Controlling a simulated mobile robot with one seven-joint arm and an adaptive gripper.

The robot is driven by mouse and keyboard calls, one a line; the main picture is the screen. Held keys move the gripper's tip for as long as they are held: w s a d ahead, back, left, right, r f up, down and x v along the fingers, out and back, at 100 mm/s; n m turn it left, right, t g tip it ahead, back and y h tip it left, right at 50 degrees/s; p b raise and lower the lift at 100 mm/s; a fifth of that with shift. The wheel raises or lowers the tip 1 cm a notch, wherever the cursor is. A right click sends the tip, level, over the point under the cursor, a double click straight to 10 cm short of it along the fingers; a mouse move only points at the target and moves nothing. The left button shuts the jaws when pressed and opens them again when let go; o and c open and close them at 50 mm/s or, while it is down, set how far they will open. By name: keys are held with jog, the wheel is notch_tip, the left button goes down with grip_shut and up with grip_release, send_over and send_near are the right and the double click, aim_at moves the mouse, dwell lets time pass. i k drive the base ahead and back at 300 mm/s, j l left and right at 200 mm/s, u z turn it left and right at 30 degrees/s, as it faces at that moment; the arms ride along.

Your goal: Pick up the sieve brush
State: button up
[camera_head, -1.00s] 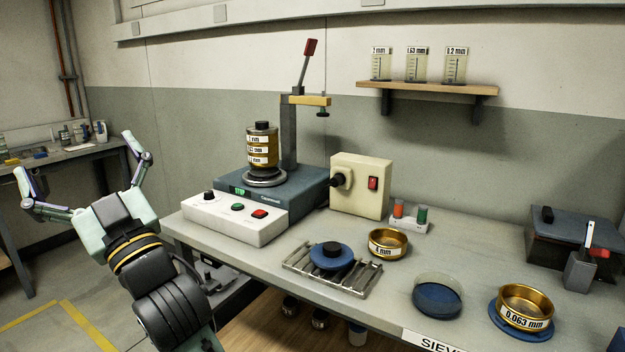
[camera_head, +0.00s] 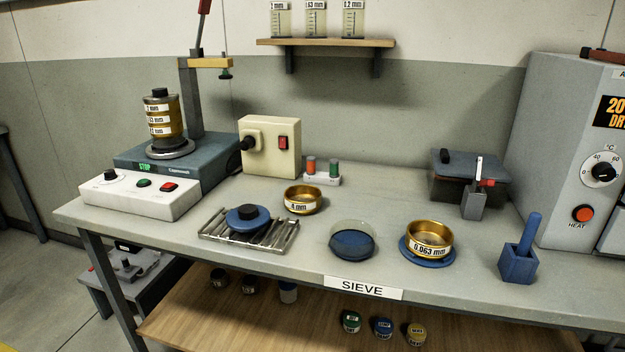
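No thing in view is plainly marked as the sieve brush. A grey holder (camera_head: 473,206) at the right of the bench has an upright piece with a white top and red part (camera_head: 480,172); it may be the brush, but I see no bristles. A blue square holder (camera_head: 517,267) near the front right has a blue rod-like handle (camera_head: 530,233) leaning in it; what is at its lower end is hidden. My gripper is not in view.
The bench (camera_head: 300,262) carries a sieve stack (camera_head: 162,118) on a shaker, a metal rack (camera_head: 270,240), a 4 mm sieve (camera_head: 303,200), a clear-walled blue dish (camera_head: 352,242) and a 0.063 mm sieve (camera_head: 428,240). A large oven (camera_head: 570,130) stands at the right.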

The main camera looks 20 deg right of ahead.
aim_at(529, 233)
jog(key=z, duration=1.5)
